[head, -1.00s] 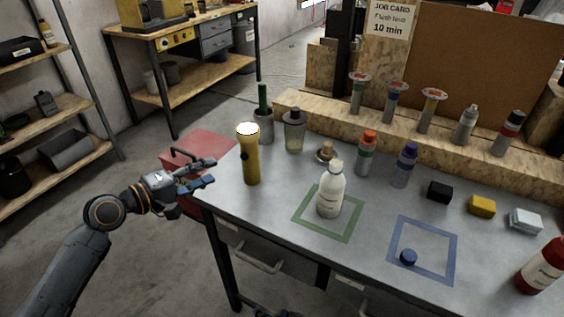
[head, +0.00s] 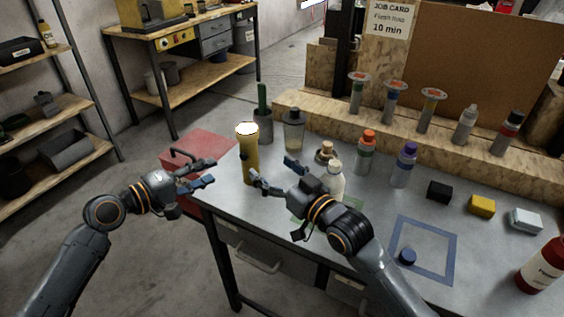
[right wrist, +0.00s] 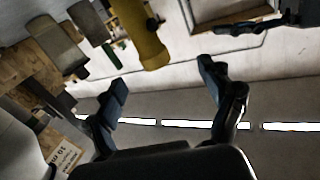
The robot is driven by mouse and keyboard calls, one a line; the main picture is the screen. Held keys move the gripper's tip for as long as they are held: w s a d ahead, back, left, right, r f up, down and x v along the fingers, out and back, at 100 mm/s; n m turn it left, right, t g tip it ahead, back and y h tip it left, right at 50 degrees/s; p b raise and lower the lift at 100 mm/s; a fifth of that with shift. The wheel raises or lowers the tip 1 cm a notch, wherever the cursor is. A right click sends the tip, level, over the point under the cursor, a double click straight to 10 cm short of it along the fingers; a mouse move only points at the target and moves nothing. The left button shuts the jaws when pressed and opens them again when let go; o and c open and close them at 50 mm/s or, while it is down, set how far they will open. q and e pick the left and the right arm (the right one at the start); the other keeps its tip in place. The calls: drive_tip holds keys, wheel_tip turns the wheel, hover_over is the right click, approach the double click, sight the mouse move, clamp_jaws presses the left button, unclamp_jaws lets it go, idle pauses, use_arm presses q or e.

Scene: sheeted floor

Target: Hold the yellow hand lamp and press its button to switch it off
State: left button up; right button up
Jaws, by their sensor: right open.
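The yellow hand lamp (head: 250,158) stands upright near the left end of the grey table, its top lens bright white. It also shows in the right wrist view (right wrist: 140,35), with a small dark knob on its side that may be the button. My left gripper (head: 213,171) is open and empty, left of the lamp and apart from it. My right gripper (head: 271,168) is open, just right of the lamp, its fingers pointing toward it. In the right wrist view the gap between its fingers (right wrist: 163,90) is empty. I cannot tell whether a finger touches the lamp.
A white bottle (head: 336,181) stands behind my right gripper, partly hidden. A grey pot (head: 262,130) and a clear bottle (head: 293,135) stand behind the lamp. Orange-topped (head: 366,155) and purple-topped (head: 404,167) bottles are further right. A red box (head: 200,150) is left of the table.

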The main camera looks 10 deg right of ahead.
sight(254, 140)
drive_tip(key=shift+n+h, duration=0.3)
drive_tip(key=shift+n, duration=0.2)
drive_tip(key=x, duration=0.4)
drive_tip(key=d+r+x, duration=0.1)
drive_tip(key=x, duration=0.4)
drive_tip(key=w+r+x, duration=0.1)
drive_tip(key=x, duration=0.3)
drive_tip(key=shift+w+d, duration=0.1)
drive_tip(key=shift+d, duration=0.05)
drive_tip(key=shift+c, duration=0.3)
use_arm(q)
drive_tip(key=shift+c, duration=0.4)
use_arm(e)
drive_tip(key=c, duration=1.3)
use_arm(q)
clamp_jaws()
use_arm(e)
drive_tip(key=shift+f, duration=0.1)
